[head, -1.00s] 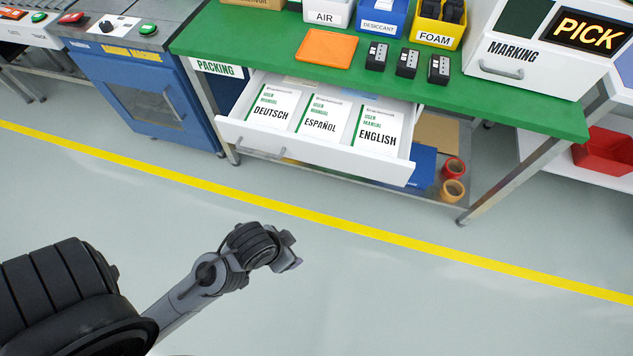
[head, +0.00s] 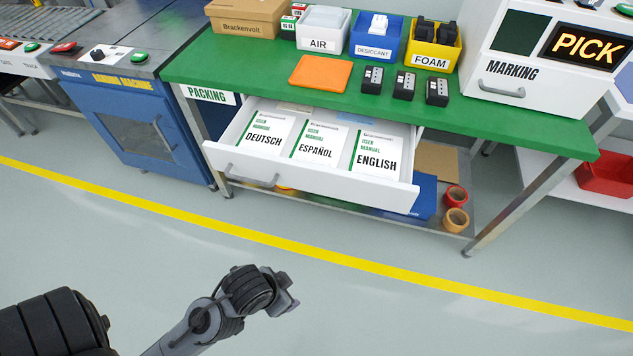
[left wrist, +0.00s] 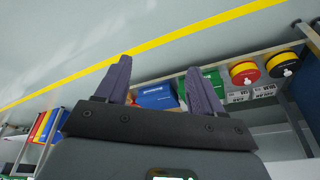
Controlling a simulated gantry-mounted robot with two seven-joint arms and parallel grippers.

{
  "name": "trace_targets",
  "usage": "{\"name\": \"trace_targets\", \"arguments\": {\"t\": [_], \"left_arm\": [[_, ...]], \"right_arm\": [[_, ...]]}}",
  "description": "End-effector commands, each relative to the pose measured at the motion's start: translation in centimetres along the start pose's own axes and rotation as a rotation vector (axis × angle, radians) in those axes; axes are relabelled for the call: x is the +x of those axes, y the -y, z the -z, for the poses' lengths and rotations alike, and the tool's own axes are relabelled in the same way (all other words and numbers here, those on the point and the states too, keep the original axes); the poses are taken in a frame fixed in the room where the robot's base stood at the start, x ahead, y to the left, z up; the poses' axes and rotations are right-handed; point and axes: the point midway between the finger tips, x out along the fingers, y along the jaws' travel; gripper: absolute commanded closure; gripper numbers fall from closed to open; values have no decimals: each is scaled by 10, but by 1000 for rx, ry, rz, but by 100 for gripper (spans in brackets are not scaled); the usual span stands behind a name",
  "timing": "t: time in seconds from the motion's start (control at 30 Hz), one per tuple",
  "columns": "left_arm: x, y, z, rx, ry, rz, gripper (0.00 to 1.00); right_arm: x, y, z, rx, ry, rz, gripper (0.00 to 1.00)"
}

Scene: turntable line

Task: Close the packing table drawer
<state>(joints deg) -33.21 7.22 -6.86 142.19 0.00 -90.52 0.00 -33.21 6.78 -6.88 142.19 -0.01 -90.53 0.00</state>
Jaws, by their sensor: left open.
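The white packing table drawer (head: 300,175) is pulled out from under the green table top (head: 470,122) in the head view. It holds user manuals marked Deutsch, Español and English, and a grey bar handle (head: 246,174) is on the left of its front. My left gripper (head: 289,298) is in front of the drawer, apart from it, above the floor on the near side of the yellow line. In the left wrist view my left gripper (left wrist: 160,88) has its two fingers spread with nothing between them. My right gripper does not show.
A blue machine (head: 145,125) stands left of the table. Under the table are a blue box (head: 408,200) and tape rolls (head: 456,208). An orange pad (head: 321,73), bins and black devices are on top. The floor before the drawer is clear.

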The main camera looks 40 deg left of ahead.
Motion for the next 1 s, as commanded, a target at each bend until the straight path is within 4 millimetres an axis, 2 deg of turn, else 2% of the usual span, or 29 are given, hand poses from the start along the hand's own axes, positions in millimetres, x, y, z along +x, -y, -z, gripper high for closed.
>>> {"name": "trace_targets", "arguments": {"t": [0.03, 0.2, 0.27, 0.43, 0.6, 0.7, 0.87, 1.0], "left_arm": [[1, -1, 0, -3, 2, -4, 40], [1, -1, 6, 76, -32, -3, 66], [0, -1, 18, 141, -95, 3, 76], [0, 10, 67, 348, -360, 92, 100], [-16, 42, 114, 548, -628, 343, 100], [-35, 67, 127, 646, -721, 552, 100], [-75, 107, 123, 778, -751, 930, 100], [-114, 133, 96, 869, -669, 1221, 100]], "right_arm": [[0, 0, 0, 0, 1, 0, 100], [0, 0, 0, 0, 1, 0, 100], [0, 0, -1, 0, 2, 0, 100], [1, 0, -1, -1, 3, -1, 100], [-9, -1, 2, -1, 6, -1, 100], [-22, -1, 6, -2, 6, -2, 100], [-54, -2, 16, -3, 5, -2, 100], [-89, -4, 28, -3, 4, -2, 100]]}}
